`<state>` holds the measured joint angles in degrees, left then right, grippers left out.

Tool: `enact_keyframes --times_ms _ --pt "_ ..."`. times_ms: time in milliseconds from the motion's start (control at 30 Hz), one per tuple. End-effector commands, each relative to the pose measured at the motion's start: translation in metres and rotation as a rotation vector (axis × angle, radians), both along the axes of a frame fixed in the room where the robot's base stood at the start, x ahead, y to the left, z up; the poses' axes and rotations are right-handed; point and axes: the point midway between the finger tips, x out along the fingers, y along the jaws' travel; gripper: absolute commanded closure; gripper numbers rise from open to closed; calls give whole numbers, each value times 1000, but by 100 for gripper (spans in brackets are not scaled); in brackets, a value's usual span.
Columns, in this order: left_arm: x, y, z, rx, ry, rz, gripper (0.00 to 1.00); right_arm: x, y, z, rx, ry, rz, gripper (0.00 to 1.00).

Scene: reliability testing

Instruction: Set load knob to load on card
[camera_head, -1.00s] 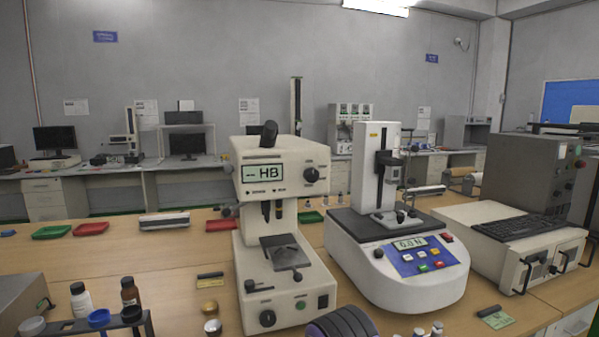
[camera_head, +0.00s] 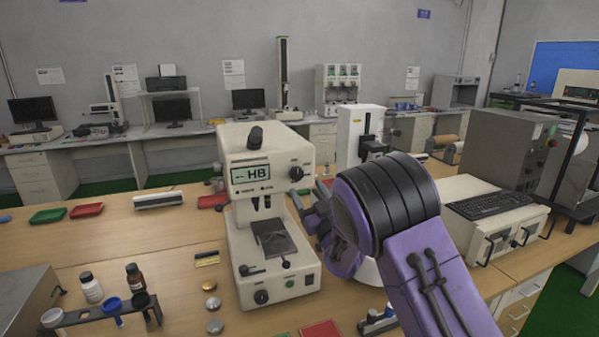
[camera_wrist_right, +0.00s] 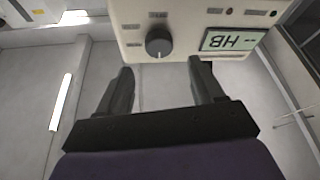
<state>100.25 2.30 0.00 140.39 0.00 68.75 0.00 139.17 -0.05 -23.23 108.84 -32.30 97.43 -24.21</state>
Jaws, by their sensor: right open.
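The white hardness tester (camera_head: 262,210) stands on the wooden bench with "HB" on its display. A dark round knob (camera_head: 296,174) is on the right of its head front. In the right wrist view this knob (camera_wrist_right: 158,42) shows upside down with a pointer line and small labels around it, too small to read. A second dark knob (camera_head: 261,297) is low on its base. My right gripper (camera_head: 308,215) is right of the tester's head; its open, empty fingers (camera_wrist_right: 160,80) point toward the upper knob, apart from it. I cannot identify the load card. My left gripper is out of view.
A small yellow and black item (camera_head: 207,258) lies left of the tester, near round metal pieces (camera_head: 212,303). A bottle rack (camera_head: 100,313) stands at front left.

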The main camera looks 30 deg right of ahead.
Motion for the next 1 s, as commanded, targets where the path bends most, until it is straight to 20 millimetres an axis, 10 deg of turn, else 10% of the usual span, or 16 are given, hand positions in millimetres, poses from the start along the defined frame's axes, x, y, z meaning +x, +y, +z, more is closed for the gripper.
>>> enact_keyframes --times_ms 300,633,800,1000 --pt "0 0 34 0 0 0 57 53 -9 24 3 2 -2 33" --pt "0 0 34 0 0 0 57 59 -10 23 4 4 -2 33" --pt "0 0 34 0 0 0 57 59 -10 23 3 3 -2 88" --pt "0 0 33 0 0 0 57 59 -10 23 9 2 -2 89"
